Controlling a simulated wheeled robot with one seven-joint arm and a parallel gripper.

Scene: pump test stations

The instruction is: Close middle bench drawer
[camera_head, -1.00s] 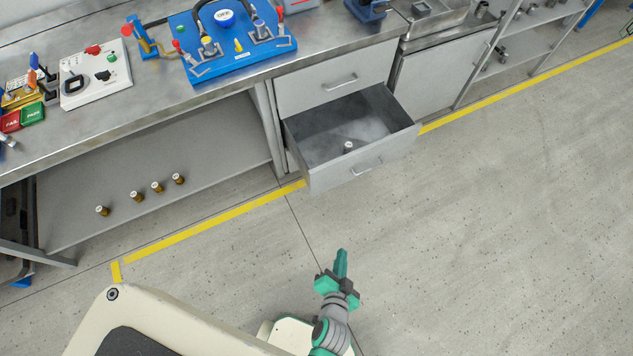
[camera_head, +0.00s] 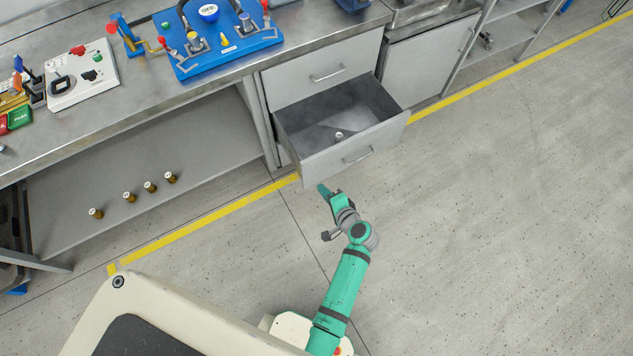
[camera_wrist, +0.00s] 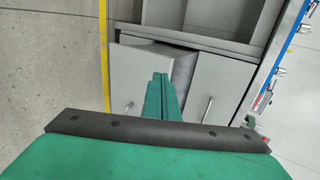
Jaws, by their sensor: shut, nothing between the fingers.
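The middle bench drawer (camera_head: 352,153) is pulled out below a closed top drawer (camera_head: 326,74) in the head view. Its front is grey with a bar handle, and a small round fitting (camera_head: 339,135) lies inside it. My gripper (camera_head: 323,188) is shut and empty, just in front of the drawer front near its lower left corner. I cannot tell whether it touches. In the wrist view my shut fingers (camera_wrist: 161,92) point toward the drawer units, and grey fronts with handles show on both sides of them.
The steel bench top (camera_head: 150,97) carries a blue fixture board (camera_head: 225,45) and a white control box (camera_head: 82,80). Several brass fittings (camera_head: 150,187) stand on the lower shelf (camera_head: 200,150). A yellow floor line (camera_head: 215,215) runs along the bench. The floor to the right is clear.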

